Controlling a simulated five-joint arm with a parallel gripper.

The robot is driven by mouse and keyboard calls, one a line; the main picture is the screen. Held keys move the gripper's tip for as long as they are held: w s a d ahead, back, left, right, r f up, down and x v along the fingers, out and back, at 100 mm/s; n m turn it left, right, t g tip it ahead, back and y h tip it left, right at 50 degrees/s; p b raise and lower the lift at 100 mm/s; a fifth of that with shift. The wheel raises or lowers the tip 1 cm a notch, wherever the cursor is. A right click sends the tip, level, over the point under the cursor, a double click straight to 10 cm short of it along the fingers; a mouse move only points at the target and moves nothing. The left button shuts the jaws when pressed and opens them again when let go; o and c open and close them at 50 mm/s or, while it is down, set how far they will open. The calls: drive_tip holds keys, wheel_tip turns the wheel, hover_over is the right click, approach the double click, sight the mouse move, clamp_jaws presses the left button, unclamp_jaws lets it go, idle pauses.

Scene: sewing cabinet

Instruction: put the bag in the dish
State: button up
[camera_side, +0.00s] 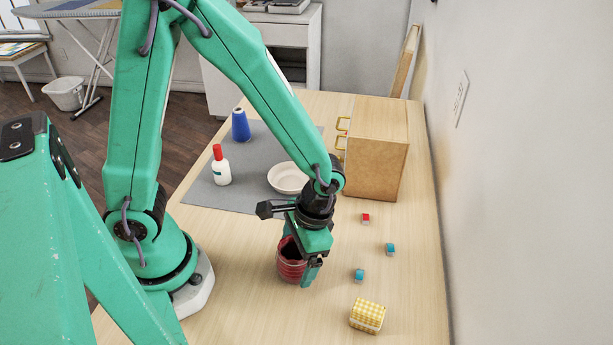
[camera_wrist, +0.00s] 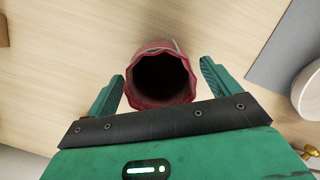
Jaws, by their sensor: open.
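The bag (camera_side: 290,264) is dark red with a wavy open rim and a dark inside. It stands on the wooden table. In the wrist view the bag (camera_wrist: 160,95) sits between the two fingers, with a gap on the right side; contact on the left is hard to tell. My gripper (camera_side: 303,268) points down at the bag and is open around it; its fingers also show in the wrist view (camera_wrist: 160,84). One finger partly hides the bag in the side view. The dish (camera_side: 287,185), white and shallow, sits on the grey mat; it appears empty.
A wooden cabinet (camera_side: 376,160) with brass handles stands behind right. On the grey mat (camera_side: 205,194) are a white bottle with a red cap (camera_side: 221,168) and a blue spool (camera_side: 240,126). Small red and blue cubes (camera_side: 390,249) and a yellow checked block (camera_side: 367,315) lie right of my gripper.

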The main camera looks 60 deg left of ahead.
drive_tip(key=shift+r, duration=0.1)
drive_tip(key=v, duration=1.2)
drive_tip(key=shift+a+r, duration=0.1)
drive_tip(key=shift+r, duration=0.05)
idle(0.4)
drive_tip(key=s+a+r+n+t+h, duration=0.1)
drive_tip(key=s+a+r+n+t, duration=0.1)
drive_tip(key=a+r+t, duration=0.6)
drive_tip(key=shift+s+a+r, duration=0.85)
drive_tip(key=shift+a+r, duration=0.25)
drive_tip(key=shift+a, duration=0.65)
drive_tip(key=shift+o, duration=0.4)
